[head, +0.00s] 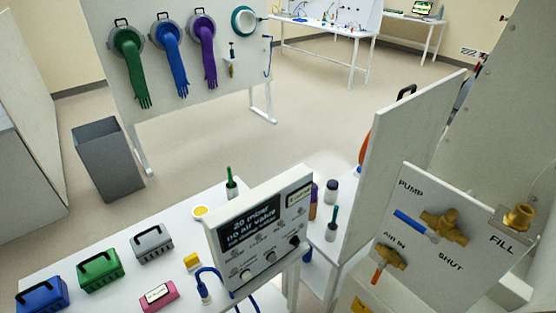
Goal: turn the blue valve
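The blue valve is at the right of the head view, on a white panel (470,265). Its blue lever (409,221) points left and slightly up from a brass body (446,224). The word PUMP is printed above it and SHUT below right. A second brass valve (391,256) with a red-orange lever (377,273) sits below left, by a label that seems to read AIR IN. The red-orange lever points down. Neither of my grippers is in view.
A brass FILL fitting (519,217) is right of the valves. An upright white board (405,160) stands left of the panel. A control box (262,228) with a display stands on a white table (75,255) holding coloured cases. A grey bin (108,160) stands on open floor.

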